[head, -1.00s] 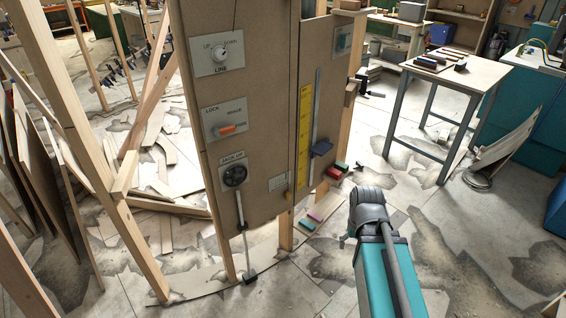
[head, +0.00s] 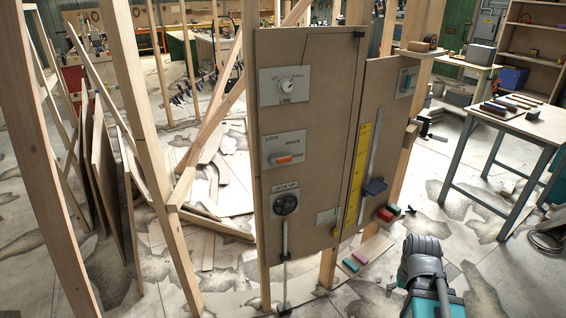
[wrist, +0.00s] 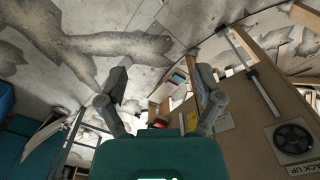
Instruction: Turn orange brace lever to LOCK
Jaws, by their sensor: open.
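The orange brace lever (head: 284,159) sits on a pale plate (head: 270,150) on the brown upright panel (head: 320,130) in the head view. It lies nearly level, its end toward the right-hand label, which looks like FREE; LOCK is printed at the plate's upper left. My gripper (wrist: 162,80) shows in the wrist view with its two grey fingers spread apart and nothing between them. It is apart from the lever, which I cannot make out in the wrist view. In the head view my arm is at the lower right, in front of the panel's right side.
Wooden posts (head: 150,150) stand left of the panel. A workbench (head: 510,115) stands at right. Floor between shows free room.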

